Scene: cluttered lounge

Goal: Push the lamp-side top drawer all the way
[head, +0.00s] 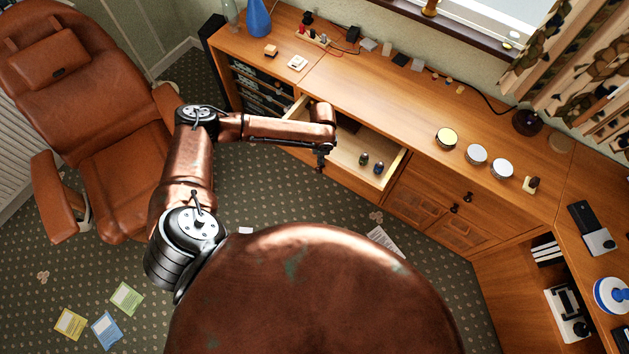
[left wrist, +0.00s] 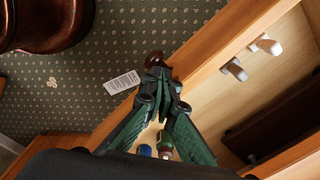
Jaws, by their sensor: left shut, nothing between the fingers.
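The wooden top drawer (head: 394,166) stands pulled out of the long cabinet, with its pale inside showing. In the left wrist view its front edge (left wrist: 208,55) runs diagonally under my gripper. My left gripper (head: 322,162) is at the drawer front, pointing down. In the left wrist view its fingers (left wrist: 157,72) are shut and empty, with the tips beside a dark round knob (left wrist: 154,59); I cannot tell whether they touch it. Part of the drawer is hidden by my arm. My right gripper is not in view.
Two small bottles (head: 379,168) stand in the drawer. Round tins (head: 476,154) and small items stand on the cabinet top (head: 385,100). A dark round object (head: 527,122), possibly a lamp base, is farther right. A brown recliner (head: 108,135) stands left. Papers (head: 107,330) lie on the carpet.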

